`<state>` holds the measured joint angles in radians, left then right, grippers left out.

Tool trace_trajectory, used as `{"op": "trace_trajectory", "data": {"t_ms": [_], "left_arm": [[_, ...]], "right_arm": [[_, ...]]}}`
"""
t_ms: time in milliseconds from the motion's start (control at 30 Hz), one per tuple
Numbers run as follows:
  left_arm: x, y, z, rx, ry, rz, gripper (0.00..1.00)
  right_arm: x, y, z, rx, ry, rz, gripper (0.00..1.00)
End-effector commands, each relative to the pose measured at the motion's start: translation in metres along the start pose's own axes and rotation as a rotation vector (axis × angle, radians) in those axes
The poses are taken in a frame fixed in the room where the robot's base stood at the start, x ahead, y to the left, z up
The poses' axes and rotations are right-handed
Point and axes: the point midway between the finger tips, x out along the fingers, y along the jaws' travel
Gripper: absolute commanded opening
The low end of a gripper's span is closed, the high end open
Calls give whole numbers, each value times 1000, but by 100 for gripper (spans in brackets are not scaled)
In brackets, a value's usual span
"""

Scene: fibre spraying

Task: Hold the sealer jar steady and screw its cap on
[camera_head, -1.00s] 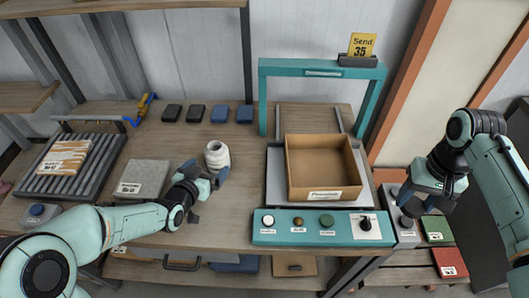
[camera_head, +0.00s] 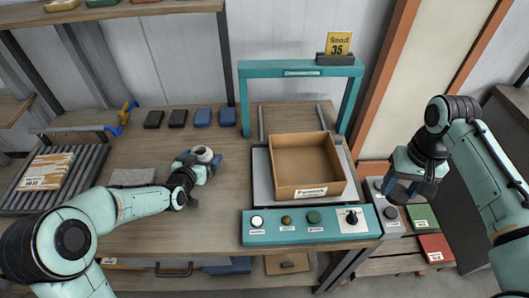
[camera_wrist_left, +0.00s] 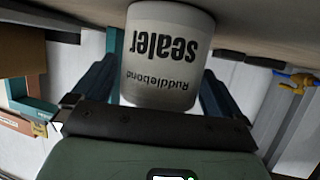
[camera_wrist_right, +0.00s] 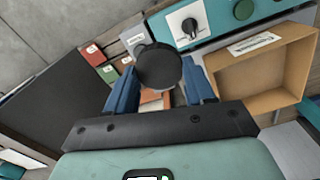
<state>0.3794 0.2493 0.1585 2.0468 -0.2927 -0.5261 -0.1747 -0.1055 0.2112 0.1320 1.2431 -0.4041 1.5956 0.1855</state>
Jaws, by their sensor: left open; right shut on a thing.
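The white sealer jar (camera_head: 203,154) stands on the bench at the left of the box, its top uncapped. In the left wrist view the jar (camera_wrist_left: 165,50) is labelled "sealer" and sits between my left gripper's fingers. My left gripper (camera_head: 201,162) is open around the jar; contact cannot be told. My right gripper (camera_head: 403,188) is shut on a round dark cap, held in the air to the right of the bench. The cap (camera_wrist_right: 158,66) shows between its blue fingers in the right wrist view.
An open cardboard box (camera_head: 303,165) sits under a teal frame (camera_head: 245,95), behind a teal control panel (camera_head: 308,221). Several small dark and blue blocks (camera_head: 202,117) line the back of the bench. A roller rack (camera_head: 85,170) is at the left.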

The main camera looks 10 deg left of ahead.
Motion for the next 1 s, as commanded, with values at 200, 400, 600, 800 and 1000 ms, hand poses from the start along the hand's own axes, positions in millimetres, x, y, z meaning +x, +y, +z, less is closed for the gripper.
{"op": "trace_trajectory", "data": {"t_ms": [200,400,600,800,1000], "left_arm": [[2,0,0,0,0,0,100],[2,0,0,1,0,0,87],[2,0,-1,1,3,0,44],[2,0,-2,1,3,0,44],[3,1,-16,2,7,1,44]], "right_arm": [[0,0,0,0,0,0,25],[0,0,0,0,0,0,25],[0,0,0,0,0,0,25],[0,0,0,0,0,0,25],[-6,0,-1,0,2,0,25]]}}
